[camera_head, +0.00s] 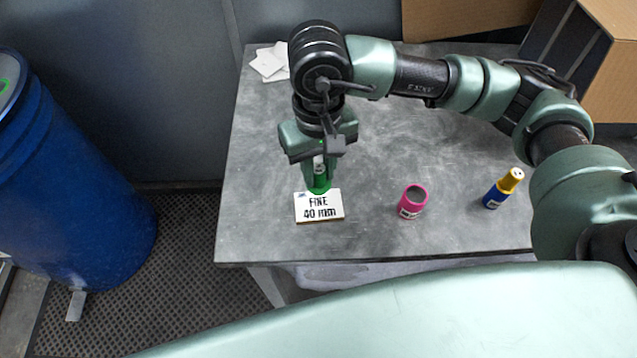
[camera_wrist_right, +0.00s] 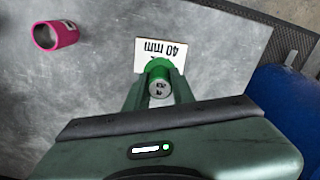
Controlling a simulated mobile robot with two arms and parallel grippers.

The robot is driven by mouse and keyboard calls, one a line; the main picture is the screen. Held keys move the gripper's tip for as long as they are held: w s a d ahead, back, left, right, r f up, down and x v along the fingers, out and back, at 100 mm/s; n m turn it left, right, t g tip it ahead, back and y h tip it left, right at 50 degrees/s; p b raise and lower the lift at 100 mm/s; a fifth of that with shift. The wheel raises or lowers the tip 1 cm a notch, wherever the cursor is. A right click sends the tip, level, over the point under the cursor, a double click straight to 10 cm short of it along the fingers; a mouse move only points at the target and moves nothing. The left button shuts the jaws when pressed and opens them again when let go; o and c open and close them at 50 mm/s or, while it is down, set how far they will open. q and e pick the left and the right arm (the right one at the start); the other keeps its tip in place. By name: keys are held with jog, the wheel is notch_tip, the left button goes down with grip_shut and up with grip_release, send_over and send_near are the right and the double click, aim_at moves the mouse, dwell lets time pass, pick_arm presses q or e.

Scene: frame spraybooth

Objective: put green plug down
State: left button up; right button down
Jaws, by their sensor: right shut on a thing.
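The green plug (camera_head: 319,177) is upright between the fingers of my right gripper (camera_head: 319,168), which is shut on it. It stands at the back edge of a white card (camera_head: 319,213) marked "FINE 40 mm" on the grey table. In the right wrist view the plug (camera_wrist_right: 159,84) shows between the fingertips, with the card (camera_wrist_right: 148,52) just beyond it. Whether the plug's bottom touches the table or the card cannot be told. My left gripper does not show.
A pink cylinder (camera_head: 412,201) stands right of the card on the table (camera_head: 260,190). White cards (camera_head: 269,63) lie at the back left. A blue barrel (camera_head: 75,190) stands left of the table, and cardboard boxes (camera_head: 612,80) are behind.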

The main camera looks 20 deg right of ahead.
aim_at(319, 189)
notch_tip(319, 189, down, 6)
jog(key=shift+f+p, duration=0.1)
jog(key=shift+p, duration=0.5)
jog(key=shift+f, duration=0.15)
jog(key=shift+f, duration=0.15)
jog(key=c, duration=1.2)
grip_release()
